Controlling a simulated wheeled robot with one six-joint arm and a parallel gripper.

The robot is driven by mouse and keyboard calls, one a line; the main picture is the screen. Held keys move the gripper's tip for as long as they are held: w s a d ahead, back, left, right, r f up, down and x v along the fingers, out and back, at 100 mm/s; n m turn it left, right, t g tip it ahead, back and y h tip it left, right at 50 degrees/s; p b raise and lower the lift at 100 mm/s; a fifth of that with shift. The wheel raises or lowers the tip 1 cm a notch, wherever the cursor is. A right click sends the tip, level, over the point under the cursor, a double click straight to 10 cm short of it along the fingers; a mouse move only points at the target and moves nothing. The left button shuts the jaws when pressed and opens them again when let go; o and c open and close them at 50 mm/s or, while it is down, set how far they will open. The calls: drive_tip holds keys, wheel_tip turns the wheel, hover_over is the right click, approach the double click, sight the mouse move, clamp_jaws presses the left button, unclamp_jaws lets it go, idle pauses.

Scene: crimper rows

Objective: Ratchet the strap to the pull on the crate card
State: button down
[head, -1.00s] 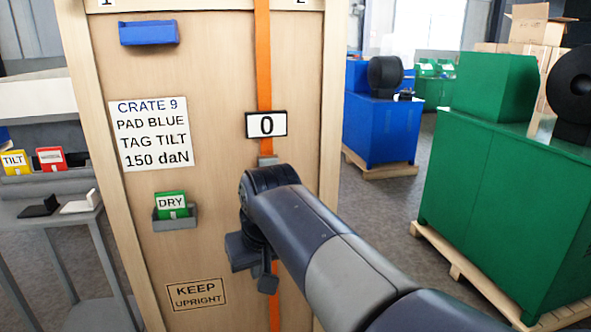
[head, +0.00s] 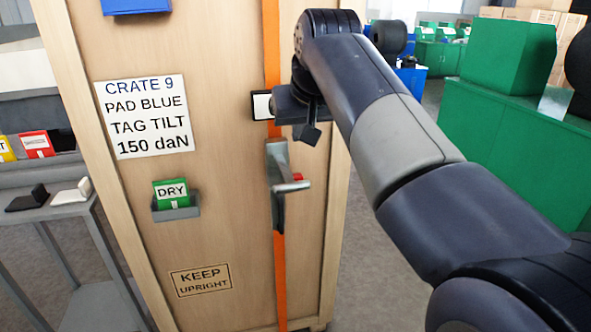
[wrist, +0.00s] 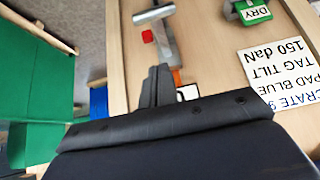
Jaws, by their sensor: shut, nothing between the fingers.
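The crate card (head: 140,117) reads CRATE 9, PAD BLUE, TAG TILT, 150 daN; it shows upside down in the wrist view (wrist: 283,72). The orange strap (head: 280,270) runs down the crate front. The grey ratchet (head: 278,205), with a lever sticking out and a red part (head: 298,177), sits on the strap; it also shows in the wrist view (wrist: 166,45). The pull display (head: 261,107) is mostly hidden behind my gripper (head: 311,133), so its number cannot be read. My gripper is shut and empty, above the ratchet lever and apart from it.
A green DRY tag (head: 170,190) sits in a grey holder on the crate. A blue pad (head: 135,5) is higher up. A side stand (head: 95,300) is at left with yellow and red tags (head: 38,145). Green crates (head: 510,140) stand at right beyond open floor.

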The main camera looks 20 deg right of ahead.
hover_over(291, 182)
drive_tip(key=s, duration=0.1)
wheel_tip(291, 182, down, 8)
drive_tip(key=shift+s+r, duration=0.1)
drive_tip(key=shift+s, duration=0.05)
wheel_tip(291, 182, down, 3)
drive_tip(key=shift+r+b, duration=0.2)
drive_tip(key=shift+b, duration=0.15)
drive_tip(key=shift+s+f, duration=0.15)
drive_tip(key=shift+f, duration=0.65)
drive_tip(key=shift+f+b, duration=0.2)
drive_tip(key=shift+b, duration=0.15)
wheel_tip(291, 182, down, 13)
drive_tip(key=w+t+b, duration=0.1)
drive_tip(key=t+b, duration=0.6)
drive_tip(key=b, duration=1.8)
drive_tip(key=shift+w+t, duration=0.35)
drive_tip(key=shift+t, duration=0.05)
drive_tip(key=shift+f+b, duration=0.15)
drive_tip(key=shift+b, duration=0.15)
